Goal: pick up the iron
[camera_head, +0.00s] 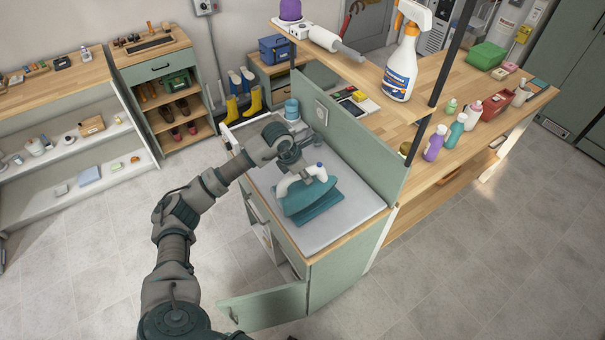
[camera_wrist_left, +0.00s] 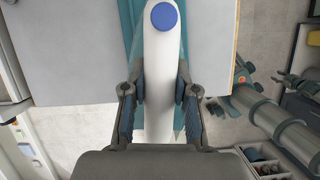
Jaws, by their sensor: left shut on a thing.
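The iron (camera_head: 308,192) has a white handle with a blue button and a teal body. It is over the grey worktop of the green cabinet, above or on a folded teal cloth (camera_head: 322,209); I cannot tell whether they touch. My left gripper (camera_head: 293,172) reaches in from the left and is shut on the iron's white handle. In the left wrist view, the white handle (camera_wrist_left: 160,55) stands between the two fingers of my left gripper (camera_wrist_left: 159,80), and teal shows behind it.
A green upright panel (camera_head: 350,140) stands behind the worktop (camera_head: 350,215). A cabinet door (camera_head: 265,307) hangs open at the front. The worktop's front right part is clear.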

